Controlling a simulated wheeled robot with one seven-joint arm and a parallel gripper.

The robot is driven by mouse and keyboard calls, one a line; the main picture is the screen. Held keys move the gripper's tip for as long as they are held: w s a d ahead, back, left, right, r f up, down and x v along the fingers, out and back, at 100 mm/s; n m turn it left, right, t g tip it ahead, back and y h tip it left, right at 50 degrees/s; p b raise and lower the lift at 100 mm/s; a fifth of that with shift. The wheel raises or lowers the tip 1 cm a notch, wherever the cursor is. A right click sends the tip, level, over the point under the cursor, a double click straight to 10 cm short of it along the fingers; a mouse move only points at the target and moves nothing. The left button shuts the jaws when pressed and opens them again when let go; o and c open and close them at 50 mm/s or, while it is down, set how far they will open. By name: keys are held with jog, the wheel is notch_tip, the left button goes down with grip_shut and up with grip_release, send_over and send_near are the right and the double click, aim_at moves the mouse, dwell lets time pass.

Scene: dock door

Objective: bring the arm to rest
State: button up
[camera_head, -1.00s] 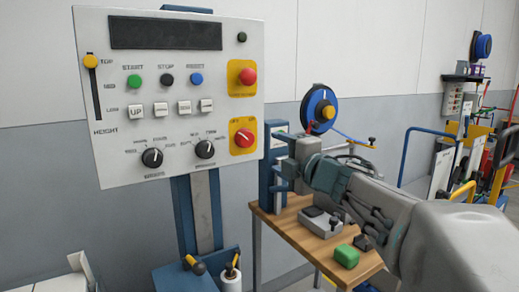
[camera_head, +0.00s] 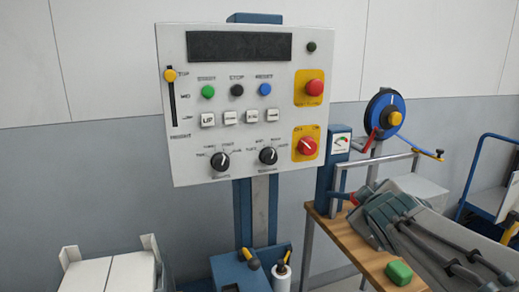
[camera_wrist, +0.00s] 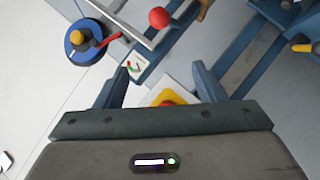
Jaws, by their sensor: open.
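My arm reaches in from the right in the head view, above the wooden table (camera_head: 338,232). My gripper (camera_wrist: 160,78) shows in the wrist view with its two fingers apart and nothing between them. Its fingers point toward the blue post with the gauge (camera_wrist: 136,66). In the head view my fingertips are hard to make out.
A grey control panel (camera_head: 180,110) on a blue stand faces me, left of my arm. A blue reel (camera_head: 383,112) stands behind the table. A green block (camera_head: 398,272) lies near the table's front edge. A white box (camera_head: 110,270) is at lower left.

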jog(key=s+a+f+m+g+y+p, duration=0.1)
jog(key=s+a+f+m+g+p, duration=0.2)
jog(key=s, duration=0.6)
jog(key=s+a+f+m+g+y+p, duration=0.1)
jog(key=s+a+f+m+g+p, duration=0.2)
jog(key=s+a+f+g, duration=0.3)
jog(key=s+m+g, duration=0.1)
jog(key=s, duration=0.2)
jog(key=shift+s+f+y, duration=0.2)
jog(key=shift+y, duration=0.2)
